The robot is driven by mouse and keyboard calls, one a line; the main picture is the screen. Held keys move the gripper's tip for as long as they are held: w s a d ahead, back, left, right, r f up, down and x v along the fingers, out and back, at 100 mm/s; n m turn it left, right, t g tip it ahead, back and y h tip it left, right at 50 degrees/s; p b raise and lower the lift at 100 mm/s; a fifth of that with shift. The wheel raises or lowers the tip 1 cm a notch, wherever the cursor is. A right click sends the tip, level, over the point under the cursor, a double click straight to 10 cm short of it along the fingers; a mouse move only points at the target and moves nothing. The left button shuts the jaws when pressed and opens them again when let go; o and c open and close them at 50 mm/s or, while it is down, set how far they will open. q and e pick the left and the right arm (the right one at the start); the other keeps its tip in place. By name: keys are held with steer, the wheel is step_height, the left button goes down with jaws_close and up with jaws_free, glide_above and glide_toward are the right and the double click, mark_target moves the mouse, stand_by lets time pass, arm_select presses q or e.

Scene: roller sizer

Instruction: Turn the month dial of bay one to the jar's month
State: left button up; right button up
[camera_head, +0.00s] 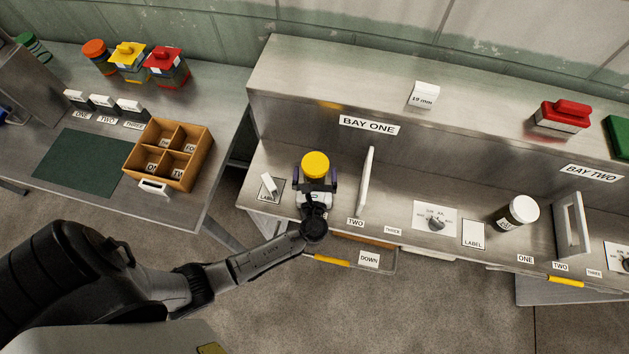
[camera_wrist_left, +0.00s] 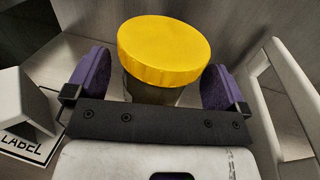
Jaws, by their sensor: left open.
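A jar with a yellow lid (camera_head: 315,164) stands on the bay one bench, under the BAY ONE sign (camera_head: 368,125). My left gripper (camera_head: 316,180) is open, with its purple fingers on either side of the jar. The jar's yellow lid (camera_wrist_left: 164,50) also shows in the left wrist view, between the fingers of the left gripper (camera_wrist_left: 165,85); any contact cannot be told. The jar's month is not readable. A month dial (camera_head: 435,222) with a dark knob on a white plate sits on the same bench, to the right of the jar. My right gripper is not in view.
A white upright frame (camera_head: 366,180) stands just right of the jar. A LABEL card (camera_head: 473,233) and a white-lidded jar (camera_head: 518,212) are right of the dial. A small white block (camera_head: 269,184) stands left. A wooden divided box (camera_head: 170,153) is on the left table.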

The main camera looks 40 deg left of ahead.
arm_select(q)
steer(key=shift+x, duration=1.05)
steer(key=shift+c, duration=0.2)
steer(key=c, duration=0.9)
steer(key=o, duration=0.8)
